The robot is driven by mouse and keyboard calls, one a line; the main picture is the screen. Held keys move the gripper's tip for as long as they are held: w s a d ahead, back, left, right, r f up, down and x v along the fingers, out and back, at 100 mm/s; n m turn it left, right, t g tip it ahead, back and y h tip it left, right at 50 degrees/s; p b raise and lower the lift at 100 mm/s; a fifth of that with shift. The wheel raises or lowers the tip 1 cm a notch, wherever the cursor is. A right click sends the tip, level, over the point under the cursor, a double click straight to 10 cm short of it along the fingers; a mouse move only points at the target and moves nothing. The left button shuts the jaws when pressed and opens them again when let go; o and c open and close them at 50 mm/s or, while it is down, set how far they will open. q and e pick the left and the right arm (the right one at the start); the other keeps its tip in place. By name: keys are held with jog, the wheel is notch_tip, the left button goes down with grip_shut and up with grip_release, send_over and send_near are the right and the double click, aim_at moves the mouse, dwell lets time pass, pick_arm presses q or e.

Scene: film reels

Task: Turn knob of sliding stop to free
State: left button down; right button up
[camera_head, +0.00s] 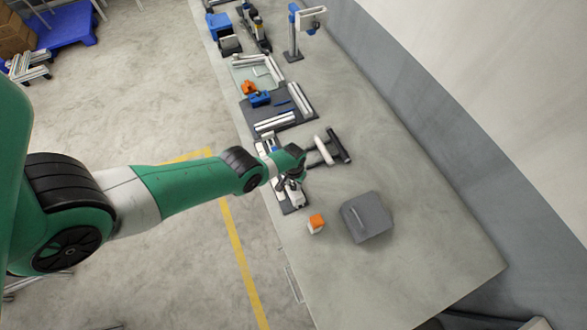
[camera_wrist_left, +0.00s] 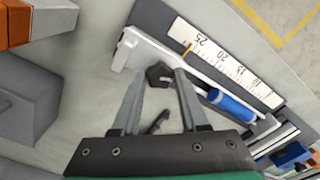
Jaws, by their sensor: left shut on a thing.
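The sliding stop (camera_wrist_left: 128,47) is a light grey metal piece on a dark base beside a white ruler scale (camera_wrist_left: 215,60) in the left wrist view. Its black knob (camera_wrist_left: 160,76) sits between the fingertips of my left gripper (camera_wrist_left: 162,74). The left gripper is shut on the knob. In the head view my left gripper (camera_head: 290,182) is over the stop fixture at the table's left edge and covers much of it, so the knob is hidden there. My right gripper is in neither view.
A blue cylinder (camera_wrist_left: 231,104) lies along the fixture. In the head view a grey box (camera_head: 367,217) and a small orange-and-white block (camera_head: 316,224) are on the near table. Dark and white bars (camera_head: 340,145) lie behind the gripper. The right side of the table is clear.

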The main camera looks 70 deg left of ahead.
pick_arm(q)
jog(key=n, duration=1.2)
jog(key=shift+n, duration=0.4)
dwell(0.3)
jog(key=shift+c, duration=2.2)
grip_release()
jog(key=shift+r, duration=0.1)
